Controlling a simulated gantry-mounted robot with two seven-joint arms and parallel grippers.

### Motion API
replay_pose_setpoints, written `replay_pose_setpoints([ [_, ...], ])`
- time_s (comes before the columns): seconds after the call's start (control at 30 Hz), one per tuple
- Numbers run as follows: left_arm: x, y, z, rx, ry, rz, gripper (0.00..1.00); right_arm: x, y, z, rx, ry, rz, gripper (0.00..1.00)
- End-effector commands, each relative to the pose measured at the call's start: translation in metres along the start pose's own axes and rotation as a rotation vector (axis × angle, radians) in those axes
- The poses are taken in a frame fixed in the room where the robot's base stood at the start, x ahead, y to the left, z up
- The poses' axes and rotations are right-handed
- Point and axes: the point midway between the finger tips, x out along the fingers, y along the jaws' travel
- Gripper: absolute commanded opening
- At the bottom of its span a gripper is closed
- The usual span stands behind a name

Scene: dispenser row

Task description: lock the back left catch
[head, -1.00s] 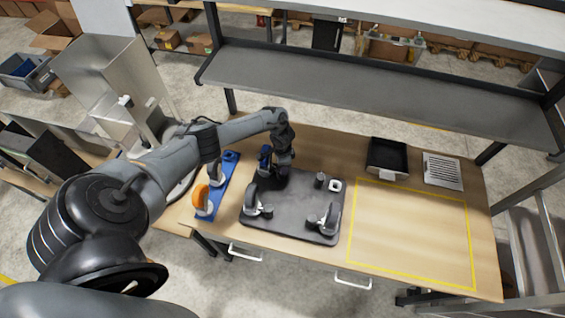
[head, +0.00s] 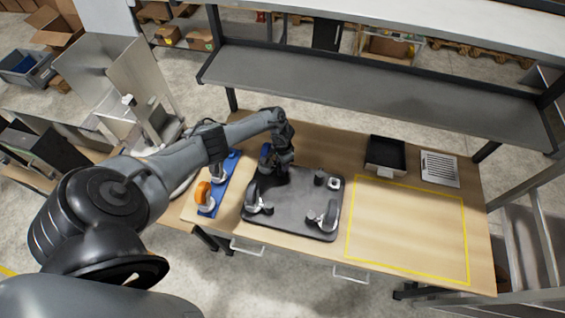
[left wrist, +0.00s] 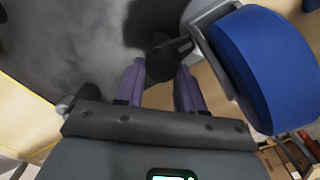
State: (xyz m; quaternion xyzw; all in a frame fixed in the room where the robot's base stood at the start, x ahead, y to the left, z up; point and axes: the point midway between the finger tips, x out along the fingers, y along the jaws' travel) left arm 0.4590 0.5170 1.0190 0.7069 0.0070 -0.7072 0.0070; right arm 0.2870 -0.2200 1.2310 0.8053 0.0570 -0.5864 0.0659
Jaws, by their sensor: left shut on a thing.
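A dark base plate (head: 294,211) lies on the workbench with casters standing up from it. The back left caster has a blue wheel (head: 265,154), which fills the right side of the left wrist view (left wrist: 268,65). My left gripper (head: 282,177) is at the plate's back left corner, beside that wheel. In the left wrist view its two purple fingers (left wrist: 160,82) are closed around a small black part, the back left catch (left wrist: 160,60), next to the caster's metal fork. The catch is partly hidden, and its locked state cannot be told. My right gripper is out of view.
Dark-wheeled casters stand at the front left (head: 255,203) and front right (head: 325,216) of the plate. A blue rail (head: 222,178) with an orange wheel (head: 202,194) lies to the left. A black bin (head: 385,153) stands at the back. The yellow-outlined area (head: 408,230) is empty.

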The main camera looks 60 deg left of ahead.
Motion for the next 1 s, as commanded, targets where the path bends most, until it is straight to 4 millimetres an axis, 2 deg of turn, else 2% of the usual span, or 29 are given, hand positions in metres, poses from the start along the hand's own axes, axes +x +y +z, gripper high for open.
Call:
replay_pose_setpoints([
  [0.1, -0.001, 0.001, -0.001, 0.0, 0.001, 0.003, 0.07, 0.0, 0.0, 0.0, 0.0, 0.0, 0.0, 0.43],
  [0.13, -0.001, 0.001, -0.001, 0.0, 0.001, 0.002, 0.4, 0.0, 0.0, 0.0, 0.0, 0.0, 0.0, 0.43],
  [0.3, -0.001, 0.001, -0.001, 0.0, 0.001, 0.002, 0.63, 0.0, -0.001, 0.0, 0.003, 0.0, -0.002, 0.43],
  [0.73, -0.005, 0.0, 0.0, 0.001, 0.001, 0.002, 0.63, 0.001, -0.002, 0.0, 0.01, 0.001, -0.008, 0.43],
  [0.97, -0.028, -0.001, 0.0, 0.004, 0.003, -0.001, 0.63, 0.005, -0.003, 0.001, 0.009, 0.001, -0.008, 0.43],
  [1.0, -0.038, -0.001, -0.001, 0.003, 0.004, 0.0, 0.63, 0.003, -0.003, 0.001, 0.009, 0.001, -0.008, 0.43],
])
